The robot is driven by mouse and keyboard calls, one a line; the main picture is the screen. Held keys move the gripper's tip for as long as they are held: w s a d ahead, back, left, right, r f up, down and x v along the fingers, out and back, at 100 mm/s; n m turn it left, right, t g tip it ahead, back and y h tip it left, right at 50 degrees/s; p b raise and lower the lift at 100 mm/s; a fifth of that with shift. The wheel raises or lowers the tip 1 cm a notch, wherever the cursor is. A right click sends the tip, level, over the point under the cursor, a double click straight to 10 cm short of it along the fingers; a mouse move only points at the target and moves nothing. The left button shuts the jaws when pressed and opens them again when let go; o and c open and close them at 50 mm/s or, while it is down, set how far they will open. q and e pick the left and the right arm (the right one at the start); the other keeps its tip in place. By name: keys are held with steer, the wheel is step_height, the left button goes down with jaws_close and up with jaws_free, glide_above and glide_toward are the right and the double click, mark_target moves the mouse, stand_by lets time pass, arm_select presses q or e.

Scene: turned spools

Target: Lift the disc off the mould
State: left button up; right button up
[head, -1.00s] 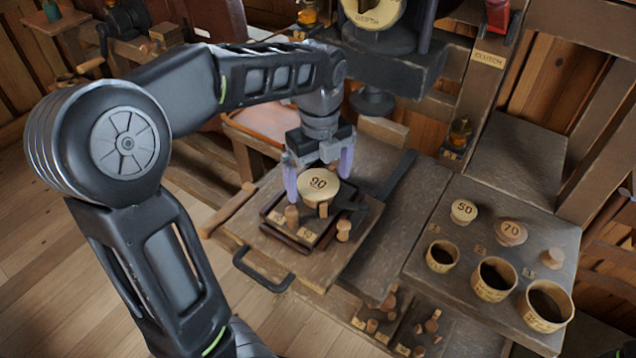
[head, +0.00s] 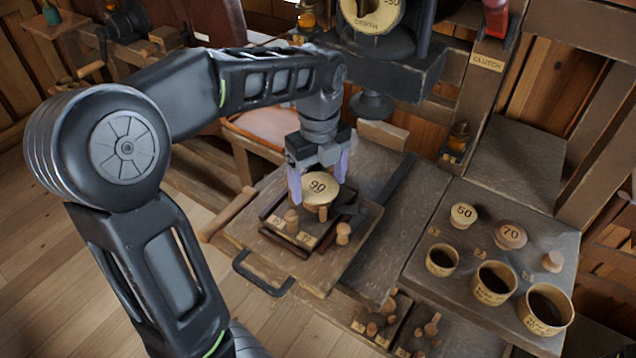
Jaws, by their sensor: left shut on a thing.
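The pale wooden disc marked 90 (head: 318,187) sits at the dark square mould (head: 283,236) on the wooden sliding board. My left gripper (head: 318,190) comes down over the disc from above, with one purple finger at each side. It is shut on the disc. I cannot tell whether the disc's underside touches the mould. Small wooden pegs (head: 343,233) stand around the mould's front and right side. My right gripper is not in view.
A dark press head (head: 372,102) hangs behind the board. On the right bench stand discs marked 50 (head: 463,214) and 70 (head: 510,234), a small knob (head: 552,261) and three wooden cups (head: 493,283). A black handle (head: 262,275) sticks out at the board's front.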

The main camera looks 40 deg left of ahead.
mark_target(319, 187)
arm_select(q)
steer(key=shift+r, duration=0.7)
step_height(319, 187, up, 3)
steer(key=shift+r, duration=0.1)
step_height(319, 187, up, 6)
steer(key=p, duration=0.3)
steer(key=shift+p, duration=0.3)
